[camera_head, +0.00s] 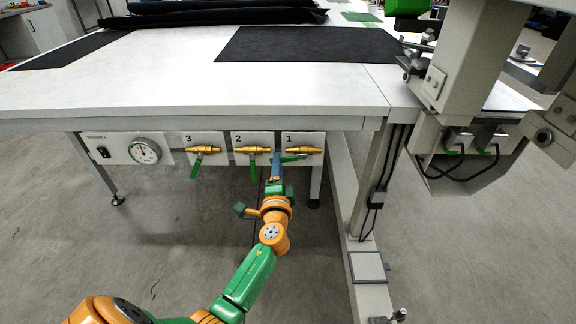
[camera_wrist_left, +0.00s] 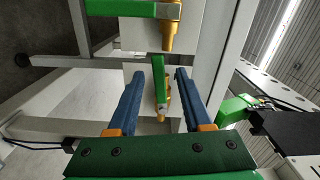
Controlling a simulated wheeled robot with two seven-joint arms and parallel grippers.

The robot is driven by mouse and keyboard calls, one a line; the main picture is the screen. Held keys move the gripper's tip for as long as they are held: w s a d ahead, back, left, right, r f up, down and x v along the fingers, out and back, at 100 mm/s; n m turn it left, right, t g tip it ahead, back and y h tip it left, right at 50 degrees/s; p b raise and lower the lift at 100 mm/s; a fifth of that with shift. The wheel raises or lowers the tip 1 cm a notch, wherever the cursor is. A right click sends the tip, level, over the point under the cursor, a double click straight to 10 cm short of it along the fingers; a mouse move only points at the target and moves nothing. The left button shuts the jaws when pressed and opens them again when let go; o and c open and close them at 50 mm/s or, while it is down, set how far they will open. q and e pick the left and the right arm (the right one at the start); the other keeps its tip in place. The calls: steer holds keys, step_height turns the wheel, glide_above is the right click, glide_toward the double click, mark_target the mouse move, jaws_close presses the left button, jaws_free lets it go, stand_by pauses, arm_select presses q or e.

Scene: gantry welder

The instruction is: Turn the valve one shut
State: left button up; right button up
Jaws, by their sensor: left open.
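Valve one (camera_head: 303,150) is a brass valve on the white panel under the table, at the right of the row. Its green handle (camera_head: 292,158) points left, roughly level along the brass body. My left gripper (camera_head: 277,161) is at the handle's free end, with its blue fingers reaching up from below. In the left wrist view the gripper (camera_wrist_left: 160,73) is open. The green handle (camera_wrist_left: 158,76) shows between the two fingers, with a gap on each side. The brass body (camera_wrist_left: 162,104) is partly hidden. My right gripper is out of view.
Valve two (camera_head: 252,150) and valve three (camera_head: 203,150) sit to the left, their green handles hanging down. A pressure gauge (camera_head: 145,151) is farther left. The table edge (camera_head: 180,124) overhangs the panels. A table leg (camera_head: 316,182) stands right of the gripper.

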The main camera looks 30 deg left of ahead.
arm_select(q)
steer(key=x, duration=0.3)
steer(key=shift+f, duration=0.1)
steer(key=shift+w, duration=0.2)
jaws_close()
stand_by(1.1)
